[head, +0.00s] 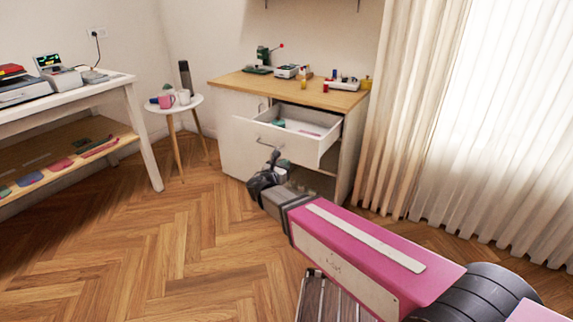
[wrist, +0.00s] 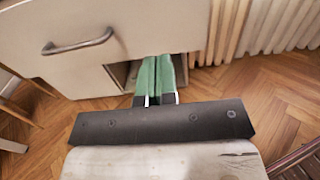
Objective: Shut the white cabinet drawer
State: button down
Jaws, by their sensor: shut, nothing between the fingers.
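The white cabinet (head: 237,140) stands against the back wall under a wooden top. Its upper drawer (head: 285,141) is pulled out, with a few small items inside. The drawer's metal handle (head: 270,145) is on its front panel, and the handle also shows in the wrist view (wrist: 78,42). My gripper (head: 274,158) is in front of the drawer, near the lower part of its front. In the wrist view the green fingers (wrist: 158,75) are together and empty, right of and below the handle. I cannot tell whether they touch the drawer front.
An open shelf space (head: 318,184) lies below the drawer. A round side table (head: 174,106) with mugs stands to the left, and a white worktable (head: 110,87) farther left. Curtains (head: 405,120) hang on the right. The wooden floor (head: 150,240) in front is clear.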

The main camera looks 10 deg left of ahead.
aim_at(302, 149)
jog(key=x, duration=1.1)
jog(key=shift+w, duration=0.25)
jog(key=x, duration=3.2)
jog(key=shift+w+d+f, duration=0.1)
jog(key=shift+w+f, duration=0.05)
jog(key=shift+w, duration=0.15)
